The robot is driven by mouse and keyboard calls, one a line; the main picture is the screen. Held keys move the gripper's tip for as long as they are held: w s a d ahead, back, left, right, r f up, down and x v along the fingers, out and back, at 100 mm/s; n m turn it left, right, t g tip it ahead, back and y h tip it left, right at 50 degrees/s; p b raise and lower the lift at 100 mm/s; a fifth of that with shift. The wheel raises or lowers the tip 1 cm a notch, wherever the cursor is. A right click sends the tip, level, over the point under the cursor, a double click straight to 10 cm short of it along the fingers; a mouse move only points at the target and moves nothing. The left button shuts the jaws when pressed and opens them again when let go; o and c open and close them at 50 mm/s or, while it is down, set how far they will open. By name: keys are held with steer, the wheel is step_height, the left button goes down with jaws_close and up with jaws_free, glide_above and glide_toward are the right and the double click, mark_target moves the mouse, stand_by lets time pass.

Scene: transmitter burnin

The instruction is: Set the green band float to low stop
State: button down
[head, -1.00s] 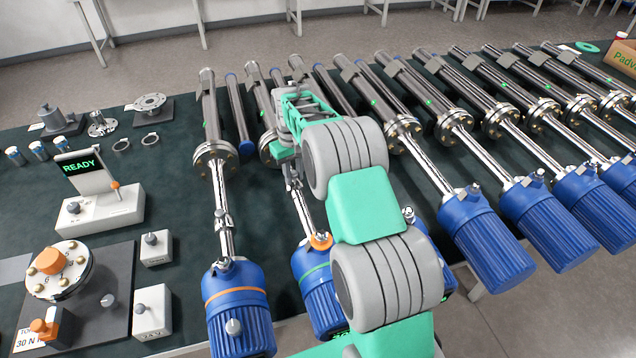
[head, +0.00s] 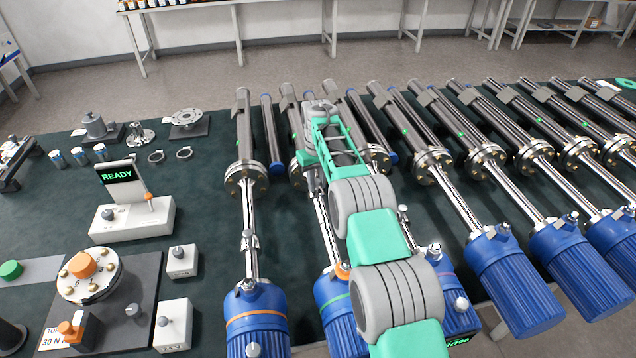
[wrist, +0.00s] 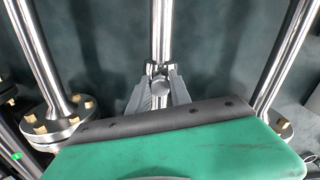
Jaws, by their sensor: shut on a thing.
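The green-band transmitter has a blue housing with a green band (head: 337,300). Its bright rod (head: 328,225) runs up toward a flange, partly hidden behind my arm. In the wrist view, my gripper (wrist: 159,90) has one grey finger on each side of a small metal float (wrist: 160,70) on this rod (wrist: 161,30). The fingers are shut on the float. In the head view, my gripper (head: 313,180) is mostly covered by my wrist, close to the flange, so the float is hard to make out there.
The orange-band transmitter (head: 255,315) lies left, its own float (head: 250,240) on its rod. Another blue housing (head: 456,310) sits close right of my arm, with several more transmitters beyond. A READY display (head: 118,175) and a torque fixture (head: 88,275) stand left. Dark mat between is clear.

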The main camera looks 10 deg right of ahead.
steer(key=shift+w+r, duration=0.2)
steer(key=c, duration=1.6)
jaws_free()
steer(key=shift+o, duration=1.4)
steer(key=shift+w+f, duration=0.1)
steer(key=shift+f, duration=0.05)
steer(key=shift+o, duration=0.7)
step_height(320, 180, up, 8)
steer(key=shift+f+b, duration=0.1)
steer(key=shift+b, duration=0.25)
